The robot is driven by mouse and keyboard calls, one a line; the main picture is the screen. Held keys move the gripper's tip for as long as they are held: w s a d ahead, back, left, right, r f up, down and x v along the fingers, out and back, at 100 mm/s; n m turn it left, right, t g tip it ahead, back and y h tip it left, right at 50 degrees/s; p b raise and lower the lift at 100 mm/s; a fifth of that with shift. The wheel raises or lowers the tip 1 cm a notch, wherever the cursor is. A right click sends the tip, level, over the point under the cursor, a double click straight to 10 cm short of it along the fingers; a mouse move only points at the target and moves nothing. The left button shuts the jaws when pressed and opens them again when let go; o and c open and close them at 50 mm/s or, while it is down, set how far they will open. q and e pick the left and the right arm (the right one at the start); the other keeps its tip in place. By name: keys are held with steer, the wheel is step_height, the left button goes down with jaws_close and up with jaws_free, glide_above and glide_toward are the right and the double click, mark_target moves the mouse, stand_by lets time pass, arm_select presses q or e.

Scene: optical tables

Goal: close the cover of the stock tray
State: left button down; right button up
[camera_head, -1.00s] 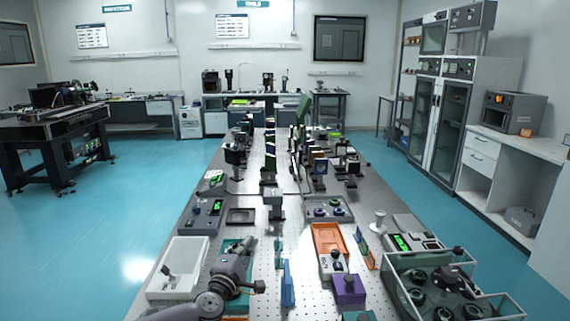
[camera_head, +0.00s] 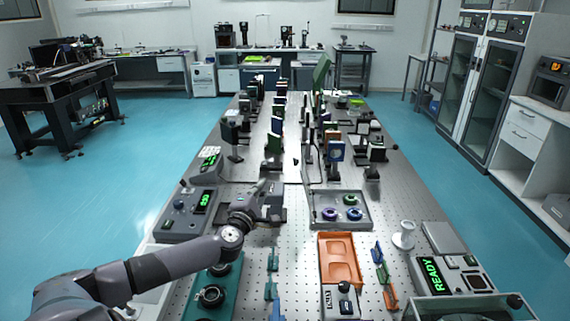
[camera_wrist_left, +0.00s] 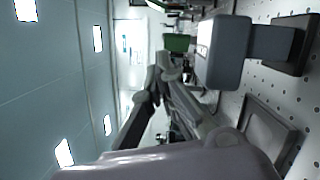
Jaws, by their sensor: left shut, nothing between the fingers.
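A glass-walled tray (camera_head: 450,307) with a dark rim stands at the lower right in the head view, cut off by the picture's bottom edge. It looks like the stock tray. A black knob (camera_head: 514,300) shows at its right; I cannot tell how its cover lies. My left gripper (camera_head: 262,186) is far from it, over the table's left middle, near a dark flat tray. Its fingers are shut and empty; they also show in the wrist view (camera_wrist_left: 163,72). My right gripper is not in view.
A grey tray with coloured rings (camera_head: 341,209), an orange tray (camera_head: 340,259), a white spool (camera_head: 404,236) and a READY device (camera_head: 452,273) stand between my left gripper and the glass tray. Upright optics (camera_head: 336,153) crowd the table farther back.

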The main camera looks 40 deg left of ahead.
arm_select(q)
steer(key=x, duration=0.8)
steer(key=shift+w+a+r, duration=0.1)
steer(key=shift+w, duration=0.05)
steer(key=shift+w+d+r, duration=0.25)
steer(key=shift+w+d, duration=0.25)
steer(key=shift+w, duration=0.1)
steer(key=shift+w+d+r, duration=0.2)
steer(key=shift+w+d, duration=0.25)
steer(key=shift+w, duration=0.15)
steer(key=shift+w+d+p, duration=0.3)
steer(key=shift+d, duration=0.15)
